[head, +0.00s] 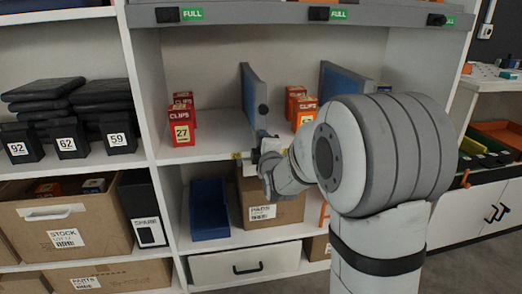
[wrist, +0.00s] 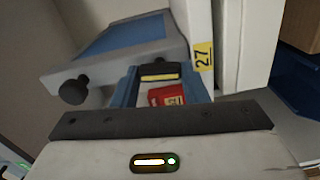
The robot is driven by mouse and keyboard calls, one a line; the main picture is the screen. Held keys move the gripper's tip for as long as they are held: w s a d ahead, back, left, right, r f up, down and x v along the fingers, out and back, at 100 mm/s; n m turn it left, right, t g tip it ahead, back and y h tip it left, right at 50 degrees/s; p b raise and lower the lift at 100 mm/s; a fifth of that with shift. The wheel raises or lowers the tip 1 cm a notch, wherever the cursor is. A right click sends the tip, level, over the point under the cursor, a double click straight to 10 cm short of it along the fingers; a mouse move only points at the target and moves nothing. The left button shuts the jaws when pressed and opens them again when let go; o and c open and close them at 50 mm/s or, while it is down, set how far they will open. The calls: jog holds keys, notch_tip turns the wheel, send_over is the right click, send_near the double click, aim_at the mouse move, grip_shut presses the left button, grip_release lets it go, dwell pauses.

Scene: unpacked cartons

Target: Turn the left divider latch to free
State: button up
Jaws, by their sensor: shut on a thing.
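The left divider (head: 250,90) is an upright blue and grey panel on the middle shelf, with a dark round knob (head: 263,109) on its front end. In the wrist view the divider (wrist: 125,42) and its knob (wrist: 73,90) are at the left. My gripper (head: 262,158) is at the shelf's front edge, below the knob. In the wrist view my gripper (wrist: 160,85) is shut on the left divider latch at this edge. The jaws mostly hide the latch, so its angle cannot be told.
A second divider (head: 343,80) stands further right. A yellow 27 label (wrist: 203,57) is on the shelf edge. A blue bin (head: 209,209) and a carton (head: 267,208) are below.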

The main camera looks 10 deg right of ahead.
jog(key=shift+n+b, duration=0.35)
jog(key=shift+n, duration=0.35)
jog(key=o, duration=1)
jog(key=shift+f, duration=0.1)
jog(key=shift+f, duration=0.1)
jog(key=shift+s+f, duration=0.1)
